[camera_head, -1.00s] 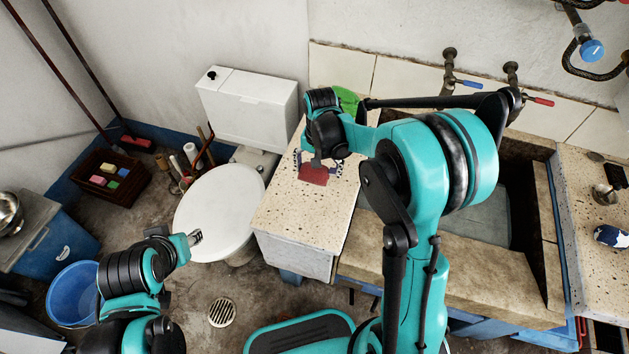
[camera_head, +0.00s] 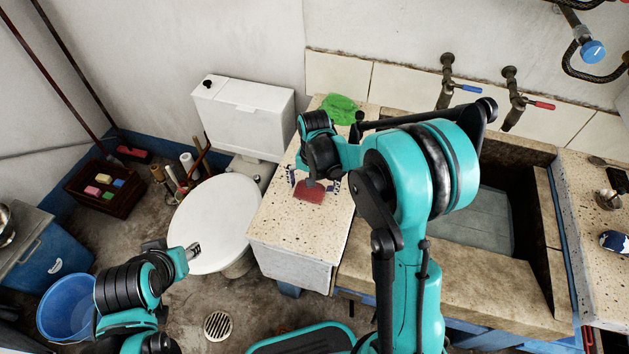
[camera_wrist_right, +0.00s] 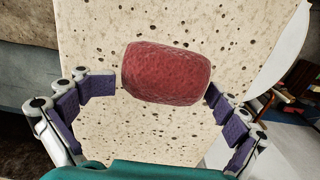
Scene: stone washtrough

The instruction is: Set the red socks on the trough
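The red socks (camera_head: 309,192) are a rolled bundle on the speckled stone top (camera_head: 290,235) left of the basin. They also show in the right wrist view (camera_wrist_right: 165,73), with bare stone around them. My right gripper (camera_head: 311,183) is over them. In the right wrist view my right gripper (camera_wrist_right: 160,98) has its purple-padded fingers spread wide, one on each side of the bundle, with a gap on the left side. The right fingertip is close to the bundle's edge; I cannot tell if it touches. My left gripper (camera_head: 193,251) is low at the left, away from the trough; its finger opening is too small to judge.
A green cloth (camera_head: 340,108) lies at the back of the stone top. The sunken basin (camera_head: 485,225) is to the right, partly hidden by my right arm. Taps (camera_head: 447,80) stick out of the wall behind. A white toilet (camera_head: 213,225) stands close on the left.

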